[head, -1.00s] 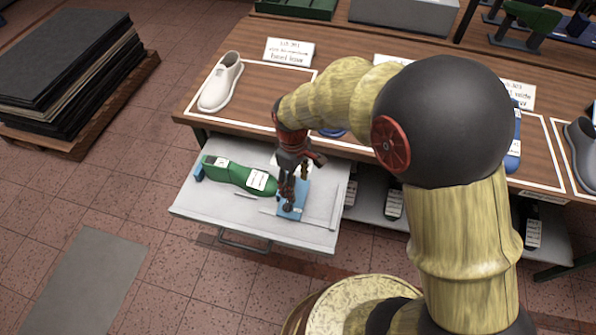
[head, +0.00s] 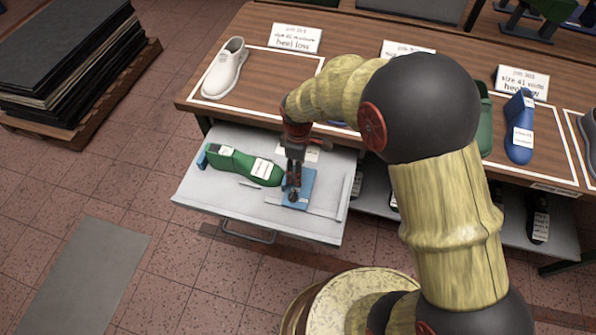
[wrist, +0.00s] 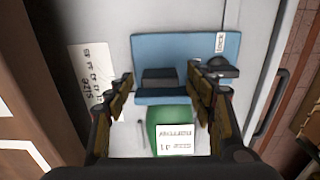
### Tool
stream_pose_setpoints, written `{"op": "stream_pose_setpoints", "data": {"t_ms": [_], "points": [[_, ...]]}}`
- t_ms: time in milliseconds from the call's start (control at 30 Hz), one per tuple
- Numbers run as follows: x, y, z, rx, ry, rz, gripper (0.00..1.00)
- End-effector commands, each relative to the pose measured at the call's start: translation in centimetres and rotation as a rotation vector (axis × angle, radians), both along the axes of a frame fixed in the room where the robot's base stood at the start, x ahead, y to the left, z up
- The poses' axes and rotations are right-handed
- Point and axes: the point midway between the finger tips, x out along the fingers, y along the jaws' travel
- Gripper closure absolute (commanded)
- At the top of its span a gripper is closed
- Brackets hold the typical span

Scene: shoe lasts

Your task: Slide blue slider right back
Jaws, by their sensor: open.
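The blue slider (head: 306,186) is a flat plate with a dark knob, at the right part of a pulled-out grey drawer (head: 215,196). A green shoe last (head: 232,161) with white labels lies left of it, its toe toward the slider. In the wrist view the slider (wrist: 187,48) carries a raised lip, a dark block and a round black knob (wrist: 221,68) by a "lock" label. My gripper (head: 292,181) points down over the slider; in the wrist view its open fingers (wrist: 160,76) stand apart, the right one close to the knob. Contact cannot be told.
A small blue end piece (head: 202,158) sits at the drawer's left. A white card (wrist: 92,75) lies behind the slider. The wooden table (head: 262,40) above holds a white last (head: 225,68) and a blue last (head: 520,130). Free floor lies before the drawer.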

Motion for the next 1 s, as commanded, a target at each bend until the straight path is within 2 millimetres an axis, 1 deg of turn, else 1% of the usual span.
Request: {"op": "stream_pose_setpoints", "data": {"t_ms": [33, 100, 333, 367, 1000], "points": [[0.02, 0.0, -0.59, 0.0, 0.0, 0.0, 0.45], [0.03, 0.01, -0.9, 0.001, -0.001, 0.0, 0.45], [0.03, 0.01, -0.91, 0.001, -0.001, -0.001, 0.45], [0.03, 0.01, -0.91, 0.001, -0.001, -0.001, 0.47], [0.01, 0.01, -0.92, 0.001, -0.001, -0.001, 0.83]]}}
